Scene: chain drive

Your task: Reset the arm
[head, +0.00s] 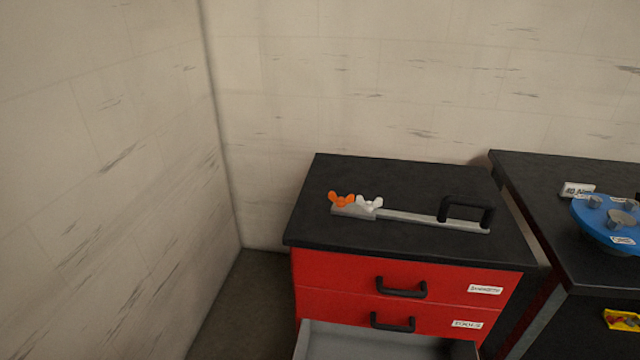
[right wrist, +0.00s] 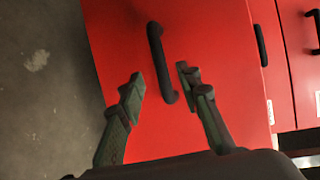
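My right gripper (right wrist: 163,84) shows only in the right wrist view. Its two fingers are apart, with a black drawer handle (right wrist: 158,50) on a red front (right wrist: 120,40) lying between and beyond the fingertips. I cannot tell whether a finger touches the handle. Neither arm shows in the head view, and my left gripper is in no view. In the head view a red cabinet (head: 350,270) has a grey-lined lower drawer (head: 370,345) pulled open at the bottom edge. The drawer's front is out of frame.
A grey bar tool with a black handle (head: 465,205), an orange wing nut (head: 342,199) and a white wing nut (head: 369,203) lie on the black cabinet top (head: 360,170). A second black-topped bench (head: 570,170) with a blue round fixture (head: 605,220) stands right. Walls close the left and back.

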